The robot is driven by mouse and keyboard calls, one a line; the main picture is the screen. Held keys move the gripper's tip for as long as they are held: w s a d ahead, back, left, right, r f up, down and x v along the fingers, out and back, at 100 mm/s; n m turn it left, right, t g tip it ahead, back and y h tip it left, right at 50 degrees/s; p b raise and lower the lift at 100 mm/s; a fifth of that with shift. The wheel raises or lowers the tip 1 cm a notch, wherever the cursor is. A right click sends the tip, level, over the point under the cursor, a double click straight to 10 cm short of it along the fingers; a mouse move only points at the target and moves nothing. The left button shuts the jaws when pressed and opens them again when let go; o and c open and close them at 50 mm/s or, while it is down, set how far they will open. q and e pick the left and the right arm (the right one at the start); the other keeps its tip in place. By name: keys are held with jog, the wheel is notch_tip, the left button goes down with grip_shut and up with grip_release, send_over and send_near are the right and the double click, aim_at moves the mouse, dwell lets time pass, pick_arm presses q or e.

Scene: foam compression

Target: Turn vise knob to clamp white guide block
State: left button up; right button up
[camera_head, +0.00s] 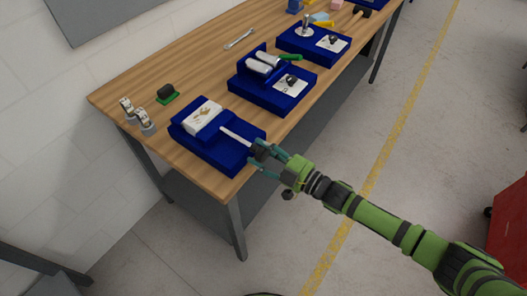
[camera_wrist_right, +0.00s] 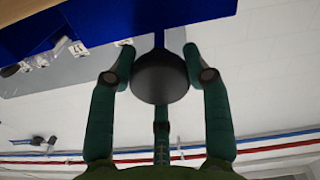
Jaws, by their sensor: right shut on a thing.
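The blue vise (camera_head: 222,152) sits at the near end of the wooden table. The white guide block (camera_head: 203,115) lies in it, with brownish marks on top. A pale rod (camera_head: 236,136) runs from the block side towards the dark knob (camera_head: 259,151) at the vise's right edge. My right gripper (camera_head: 265,152) comes from the right with its fingers around the knob and is shut on it. In the right wrist view, the round black knob (camera_wrist_right: 162,77) sits between the green fingers, with the blue vise (camera_wrist_right: 150,22) above. My left gripper is not in view.
The wooden table (camera_head: 180,72) also holds two more blue fixtures (camera_head: 268,97) (camera_head: 308,45) farther back. A wrench (camera_head: 239,38), a small dark part on a green base (camera_head: 167,94) and metal pieces (camera_head: 137,117) lie near the wall. The floor right of the table is open.

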jog(key=m, duration=0.5)
jog(key=shift+r+m, duration=0.1)
jog(key=shift+m, duration=0.2)
jog(key=m+b, duration=0.1)
jog(key=m, duration=0.3)
jog(key=m+b, duration=0.1)
jog(key=m, duration=0.4)
jog(key=shift+b, duration=0.35)
jog(key=m+b, duration=0.2)
jog(key=m, duration=0.3)
jog(key=shift+m, duration=0.4)
jog(key=o, duration=1.2)
jog(key=shift+c, duration=0.2)
jog(key=shift+b, duration=0.3)
jog(key=v, duration=1.2)
